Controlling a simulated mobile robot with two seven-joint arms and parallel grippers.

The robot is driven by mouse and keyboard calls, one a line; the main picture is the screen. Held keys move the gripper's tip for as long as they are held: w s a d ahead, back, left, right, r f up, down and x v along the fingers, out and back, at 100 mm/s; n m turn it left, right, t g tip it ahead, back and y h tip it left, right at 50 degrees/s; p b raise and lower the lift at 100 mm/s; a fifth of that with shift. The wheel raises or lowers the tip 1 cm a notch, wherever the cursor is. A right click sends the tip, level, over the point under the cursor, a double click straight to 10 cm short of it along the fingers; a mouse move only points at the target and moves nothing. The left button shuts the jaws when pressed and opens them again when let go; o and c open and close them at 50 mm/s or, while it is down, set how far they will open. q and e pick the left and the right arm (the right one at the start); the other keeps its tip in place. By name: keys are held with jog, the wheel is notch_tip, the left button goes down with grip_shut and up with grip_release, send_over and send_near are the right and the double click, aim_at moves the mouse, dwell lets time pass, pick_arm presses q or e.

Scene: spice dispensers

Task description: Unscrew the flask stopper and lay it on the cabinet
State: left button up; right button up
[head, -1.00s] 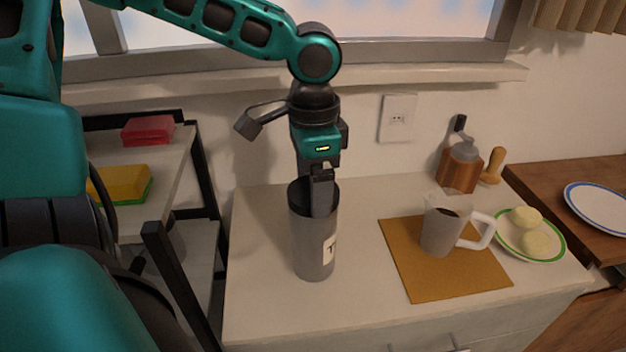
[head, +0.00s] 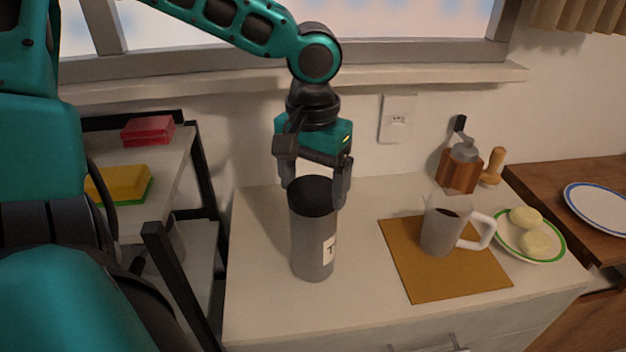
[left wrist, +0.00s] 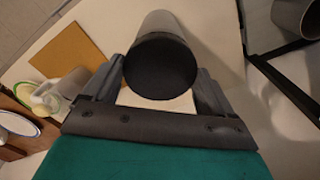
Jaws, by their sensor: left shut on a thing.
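The flask (head: 313,245) is a tall grey cylinder with a light label, standing upright on the white cabinet (head: 270,315). Its dark stopper (head: 312,190) sits on top. My left gripper (head: 317,195) comes down from above, with one finger on each side of the stopper, shut on it. In the left wrist view the round black stopper (left wrist: 160,76) lies between the two fingers (left wrist: 160,88), with the grey flask body (left wrist: 160,25) beyond it. My right gripper does not show.
A tan mat (head: 440,275) bears a mug (head: 441,230) to the right. A plate with two pale round pieces (head: 522,252) and a grinder (head: 461,168) stand farther right. A shelf rack (head: 165,185) is at left. The cabinet's front left is clear.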

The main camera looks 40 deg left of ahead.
pick_arm(q)
jog(key=n, duration=0.5)
jog(key=shift+n, duration=0.3)
jog(key=n, duration=0.3)
jog(key=shift+n, duration=0.4)
jog(key=o, duration=0.5)
jog(key=c, duration=0.4)
jog(key=shift+r, duration=0.1)
jog(key=shift+r, duration=0.2)
jog(key=shift+r, duration=0.35)
